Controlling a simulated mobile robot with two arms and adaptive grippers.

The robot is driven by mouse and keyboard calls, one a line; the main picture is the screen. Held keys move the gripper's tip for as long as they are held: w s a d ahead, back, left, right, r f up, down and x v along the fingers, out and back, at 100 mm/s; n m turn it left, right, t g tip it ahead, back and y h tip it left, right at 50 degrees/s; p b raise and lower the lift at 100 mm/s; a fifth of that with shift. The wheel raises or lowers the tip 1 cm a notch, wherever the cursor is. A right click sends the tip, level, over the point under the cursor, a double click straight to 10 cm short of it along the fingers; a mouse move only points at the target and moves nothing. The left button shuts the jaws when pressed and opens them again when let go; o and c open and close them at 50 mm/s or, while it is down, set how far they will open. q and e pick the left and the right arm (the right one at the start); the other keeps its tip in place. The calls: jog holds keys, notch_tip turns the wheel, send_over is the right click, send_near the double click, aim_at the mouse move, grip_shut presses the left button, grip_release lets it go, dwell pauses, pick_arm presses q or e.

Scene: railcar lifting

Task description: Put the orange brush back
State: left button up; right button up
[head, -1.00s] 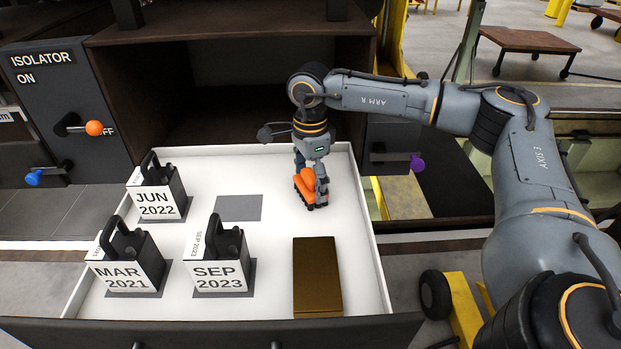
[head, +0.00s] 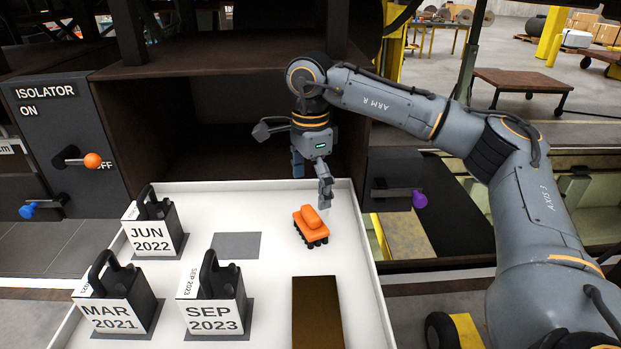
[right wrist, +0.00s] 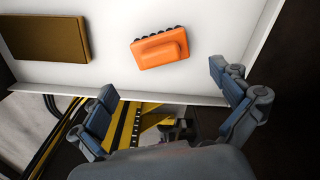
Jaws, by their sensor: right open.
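The orange brush (head: 311,227) has dark bristles. It lies in the white drawer tray (head: 352,215), right of a grey square (head: 236,245) on the tray floor. It also shows in the right wrist view (right wrist: 160,48), on the white floor beyond my fingers. My right gripper (head: 312,185) is open and empty, above and behind the brush, apart from it. Its spread fingers show in the right wrist view (right wrist: 165,95). My left gripper is not in view.
Black-handled blocks marked JUN 2022 (head: 152,228), MAR 2021 (head: 115,301) and SEP 2023 (head: 213,301) stand in the tray. A brown slab (head: 318,312) lies at front right. An isolator panel (head: 60,130) with an orange-knobbed lever stands left. A purple-knobbed lever (head: 402,195) is close on the right.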

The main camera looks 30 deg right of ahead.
aim_at(311, 212)
jog(key=shift+r+b, duration=0.35)
jog(key=shift+r, duration=1.85)
